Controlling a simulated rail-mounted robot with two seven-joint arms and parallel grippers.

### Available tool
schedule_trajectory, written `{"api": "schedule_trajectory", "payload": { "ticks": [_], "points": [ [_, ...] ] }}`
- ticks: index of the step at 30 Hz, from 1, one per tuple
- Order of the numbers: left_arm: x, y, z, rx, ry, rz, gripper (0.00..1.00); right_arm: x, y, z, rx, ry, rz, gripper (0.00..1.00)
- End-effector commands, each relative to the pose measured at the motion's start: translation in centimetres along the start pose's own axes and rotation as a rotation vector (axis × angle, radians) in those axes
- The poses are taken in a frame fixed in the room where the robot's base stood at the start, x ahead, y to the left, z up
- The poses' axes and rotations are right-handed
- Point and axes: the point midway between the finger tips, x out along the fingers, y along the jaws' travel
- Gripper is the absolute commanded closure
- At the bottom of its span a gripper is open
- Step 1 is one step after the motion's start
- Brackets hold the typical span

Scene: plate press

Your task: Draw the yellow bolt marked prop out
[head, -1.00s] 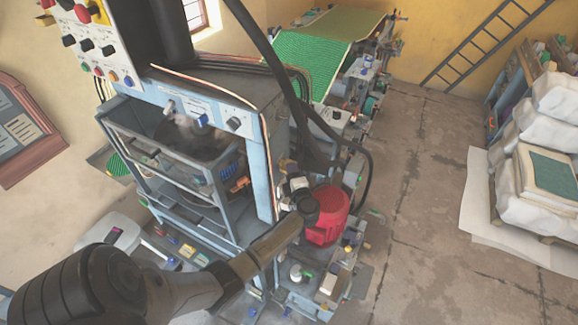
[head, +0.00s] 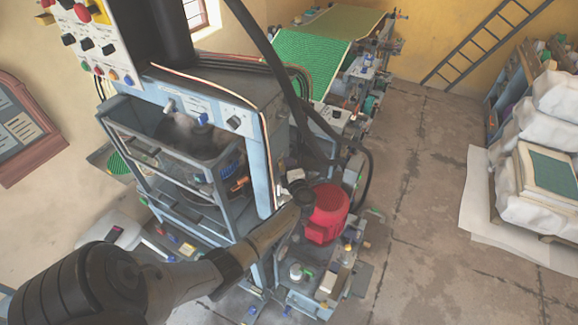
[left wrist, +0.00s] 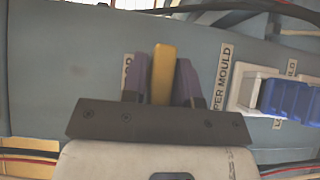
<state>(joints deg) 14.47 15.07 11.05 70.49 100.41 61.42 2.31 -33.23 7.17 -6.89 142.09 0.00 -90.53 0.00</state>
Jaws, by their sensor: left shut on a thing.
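The yellow bolt (left wrist: 163,74) shows in the left wrist view as an upright yellow bar against a blue-grey panel. My left gripper (left wrist: 161,82) is shut on it, with one purple-grey finger on each side. A white label (left wrist: 128,72) left of the bolt is mostly hidden by the finger; only its last letter or so shows. In the head view, my left arm reaches from the lower left to the press's right column (head: 266,165); the gripper's fingers and the bolt are hidden there. My right gripper is not in view.
Right of the bolt are a label ending in "PER MOULD" (left wrist: 223,78) and a blue switch (left wrist: 290,98) in a white housing. In the head view, a red motor (head: 326,212) stands close beside my left wrist, and black hoses hang above. Open floor (head: 430,190) lies to the right.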

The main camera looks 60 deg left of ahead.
Motion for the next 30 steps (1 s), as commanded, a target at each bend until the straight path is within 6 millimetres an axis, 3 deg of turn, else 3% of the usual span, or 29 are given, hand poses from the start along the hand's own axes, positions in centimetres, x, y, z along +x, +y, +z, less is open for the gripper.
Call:
{"api": "schedule_trajectory", "payload": {
  "ticks": [5, 12, 22, 30],
  "points": [
    [0.0, 0.0, 0.0, 0.0, 0.0, 0.0, 1.0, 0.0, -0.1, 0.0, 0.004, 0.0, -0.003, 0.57],
    [-0.2, -0.1, 0.2, -0.001, 0.0, -0.001, 1.0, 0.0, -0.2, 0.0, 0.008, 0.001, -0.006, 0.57],
    [-3.6, -0.1, 3.6, -0.002, 0.001, -0.002, 1.0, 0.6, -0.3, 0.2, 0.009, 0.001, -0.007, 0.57],
    [-4.0, 0.0, 3.9, 0.001, -0.002, 0.001, 1.0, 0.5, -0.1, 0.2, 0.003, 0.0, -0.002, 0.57]
  ]
}}
